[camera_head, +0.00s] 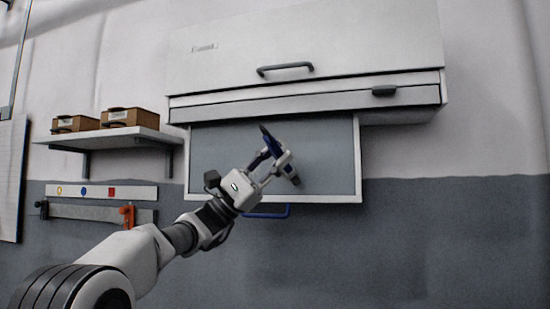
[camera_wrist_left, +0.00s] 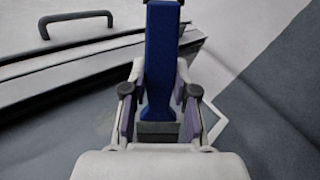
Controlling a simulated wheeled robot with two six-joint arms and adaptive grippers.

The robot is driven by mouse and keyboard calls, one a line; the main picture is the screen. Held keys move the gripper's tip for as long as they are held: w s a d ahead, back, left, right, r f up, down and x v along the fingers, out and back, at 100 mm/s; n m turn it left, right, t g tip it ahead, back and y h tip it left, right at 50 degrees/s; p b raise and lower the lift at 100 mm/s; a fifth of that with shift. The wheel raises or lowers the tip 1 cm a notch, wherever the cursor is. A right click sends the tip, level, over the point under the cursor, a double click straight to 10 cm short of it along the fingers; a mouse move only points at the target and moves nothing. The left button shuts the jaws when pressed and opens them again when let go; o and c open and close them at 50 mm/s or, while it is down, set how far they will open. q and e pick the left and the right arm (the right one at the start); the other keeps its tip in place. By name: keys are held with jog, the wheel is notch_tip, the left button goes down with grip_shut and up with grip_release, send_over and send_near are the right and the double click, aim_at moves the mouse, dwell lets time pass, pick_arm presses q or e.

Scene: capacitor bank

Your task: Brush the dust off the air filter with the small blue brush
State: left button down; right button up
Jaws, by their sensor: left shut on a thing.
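The small blue brush (camera_head: 268,142) is in my left gripper (camera_head: 276,163), in front of the grey panel. In the left wrist view its long blue handle (camera_wrist_left: 161,55) stands between the two fingers, which are shut on it. Dark parts show at both its ends. The air filter (camera_head: 218,145) appears to be the flat grey panel with a thin white frame below the white cabinet. My gripper and the brush hide part of its middle. I cannot tell whether the brush touches it, and no dust is distinct. My right gripper is not in view.
A white cabinet (camera_head: 300,45) with dark handles overhangs the panel. A blue handle (camera_head: 268,213) sits below the panel's lower edge. At left, a shelf (camera_head: 105,138) carries two brown boxes, above a rail (camera_head: 95,212) with an orange clamp (camera_head: 127,215). The wall at right is clear.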

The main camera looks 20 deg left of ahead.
pick_arm(q)
jog(key=shift+f, duration=0.5)
jog(key=shift+r, duration=0.15)
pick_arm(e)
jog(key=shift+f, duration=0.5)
pick_arm(q)
jog(key=shift+a, duration=0.1)
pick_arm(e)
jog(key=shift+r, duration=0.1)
pick_arm(q)
jog(key=shift+a+r, duration=0.1)
jog(key=shift+a, duration=0.15)
jog(key=shift+w+a+p, duration=0.1)
jog(key=shift+a+p, duration=0.25)
jog(key=shift+a, duration=0.75)
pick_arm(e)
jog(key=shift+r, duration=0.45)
pick_arm(q)
jog(key=shift+a, duration=0.1)
